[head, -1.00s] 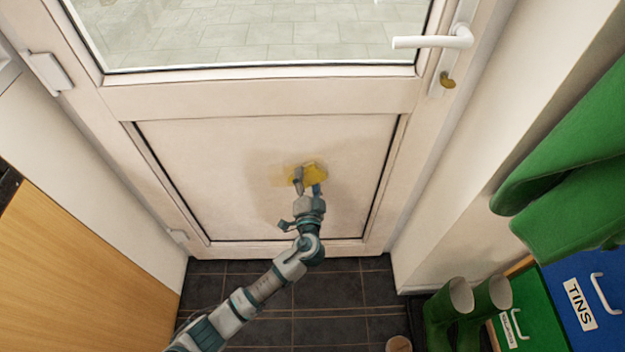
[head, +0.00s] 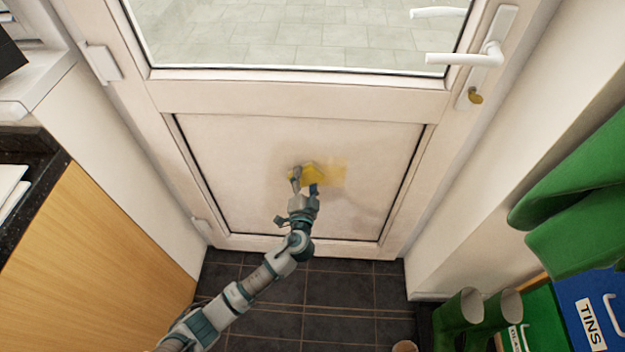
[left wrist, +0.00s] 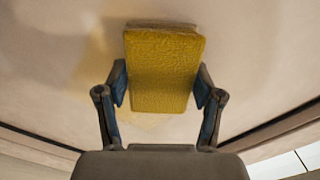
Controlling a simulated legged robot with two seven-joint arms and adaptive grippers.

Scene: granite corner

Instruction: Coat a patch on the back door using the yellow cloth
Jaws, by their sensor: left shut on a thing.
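The back door (head: 290,98) is white, with a glazed upper part and a framed lower panel (head: 240,150). My left gripper (head: 304,186) is in front of the lower panel, shut on the yellow cloth (head: 310,172). In the left wrist view the cloth (left wrist: 163,68) is a flat, textured pad between the two fingers (left wrist: 162,88), up against or very near the panel. A pale yellow patch (head: 334,174) shows on the panel just right of the cloth. In the wrist view yellow coating (left wrist: 152,119) also shows around the cloth. My right gripper is not in view.
A white lever handle (head: 465,58) with a brass lock sits at upper right. A wooden cabinet (head: 100,235) stands at left. Green boots (head: 462,315), a blue TINS bin (head: 590,300) and hanging green cloth (head: 580,190) are at right. Dark floor tiles (head: 300,290) lie below the door.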

